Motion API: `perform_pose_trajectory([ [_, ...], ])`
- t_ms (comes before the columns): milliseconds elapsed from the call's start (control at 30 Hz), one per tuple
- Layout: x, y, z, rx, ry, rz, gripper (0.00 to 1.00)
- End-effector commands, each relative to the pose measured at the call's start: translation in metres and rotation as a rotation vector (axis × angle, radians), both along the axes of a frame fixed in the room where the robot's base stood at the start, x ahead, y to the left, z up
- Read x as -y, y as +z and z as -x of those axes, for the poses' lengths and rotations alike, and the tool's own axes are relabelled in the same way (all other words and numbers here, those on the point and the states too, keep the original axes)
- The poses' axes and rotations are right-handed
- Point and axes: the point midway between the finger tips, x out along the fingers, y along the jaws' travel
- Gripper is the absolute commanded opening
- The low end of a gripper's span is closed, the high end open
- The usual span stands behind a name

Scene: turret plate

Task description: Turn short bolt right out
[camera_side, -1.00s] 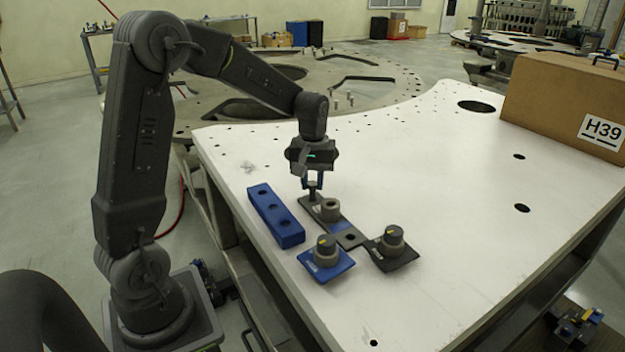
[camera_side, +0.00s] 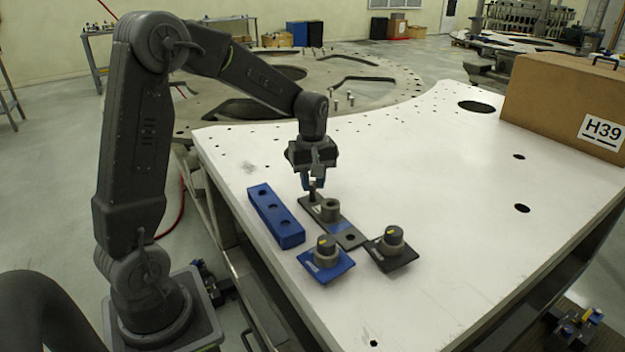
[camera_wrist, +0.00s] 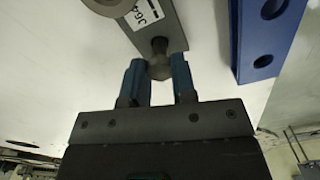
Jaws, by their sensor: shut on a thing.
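My gripper (camera_side: 312,182) points down over the far-left end of a dark flat plate (camera_side: 345,235) on the white table. It is shut on the short bolt (camera_side: 312,188), which stands upright at that end of the plate. In the wrist view the blue fingers (camera_wrist: 160,80) sit on either side of the bolt's round head (camera_wrist: 159,66). The plate (camera_wrist: 166,22) carries a white label there. How far the bolt's thread sits in the plate is hidden. A grey round boss (camera_side: 330,209) stands on the plate beside the bolt.
A blue block with several holes (camera_side: 276,214) lies left of the plate. A blue base with a grey knob (camera_side: 326,262) and a black base with a grey knob (camera_side: 392,249) stand in front. A cardboard box (camera_side: 565,100) is far right. The table's right side is mostly clear.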

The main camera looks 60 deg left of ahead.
Motion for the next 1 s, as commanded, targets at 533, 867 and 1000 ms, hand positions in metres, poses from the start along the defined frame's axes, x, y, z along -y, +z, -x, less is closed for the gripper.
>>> perform_pose_trajectory([
  [533, 0.0, 0.025, 0.0, 0.002, -0.002, 0.0, 0.04],
  [867, 0.0, 0.044, 0.0, 0.002, -0.002, 0.0, 0.04],
  [1000, 0.0, 0.052, 0.0, 0.001, -0.002, -0.001, 0.04],
])
